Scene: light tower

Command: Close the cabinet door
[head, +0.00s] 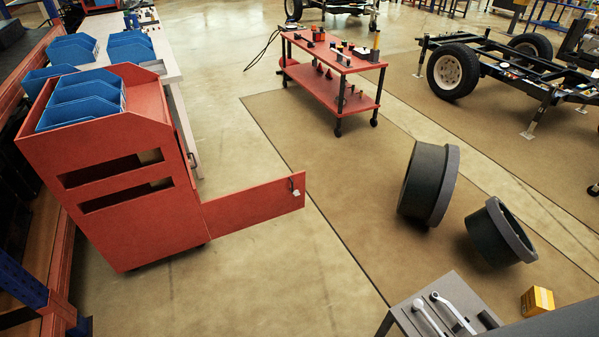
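The red cabinet (128,222) stands at the left, with blue bins on its top and two slots in its side. Its red door (253,207) is open and sticks out to the right from the cabinet's lower right edge. A small light-coloured handle or latch (295,188) is near the door's free end. The inside of the cabinet is hidden from this side. Neither of my grippers is in view, and nothing is seen touching the door.
Blue bins (83,101) sit on the cabinet. A red wheeled cart (330,90) with tools stands behind the door. Two dark round hollow parts (429,185) are at the right, near a grey tool stand (452,290) and a yellow box (537,301). Floor around the door is clear.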

